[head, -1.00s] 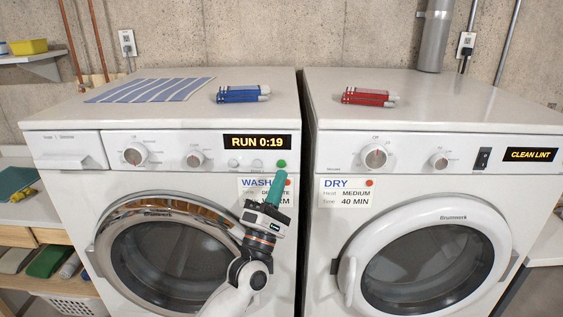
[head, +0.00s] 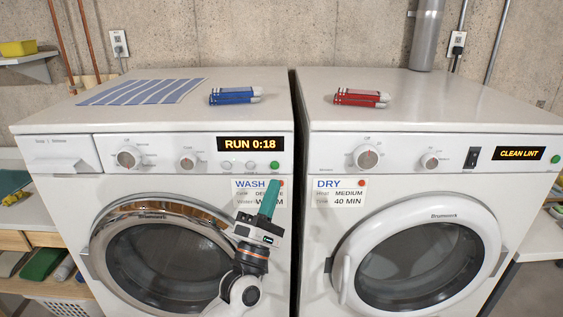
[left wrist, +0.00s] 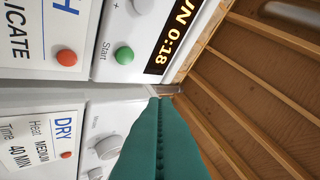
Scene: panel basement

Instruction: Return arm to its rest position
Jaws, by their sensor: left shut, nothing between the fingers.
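My left gripper (head: 269,197) has green fingers, pressed together and empty. In the head view it is in front of the washer's (head: 190,185) upper right front, over part of the WASH card (head: 249,184). Its tip is a little below the green Start button (head: 277,166). In the left wrist view the shut fingers (left wrist: 160,102) point up the picture, apart from the Start button (left wrist: 124,55). The washer display (head: 249,143) reads RUN 0:18. My right gripper is not in view.
The dryer (head: 430,200) stands close on the right, with a CLEAN LINT display (head: 519,153). A striped cloth (head: 140,91) and a blue folded bundle (head: 234,95) lie on the washer. A red bundle (head: 361,97) lies on the dryer. Shelves are at the left.

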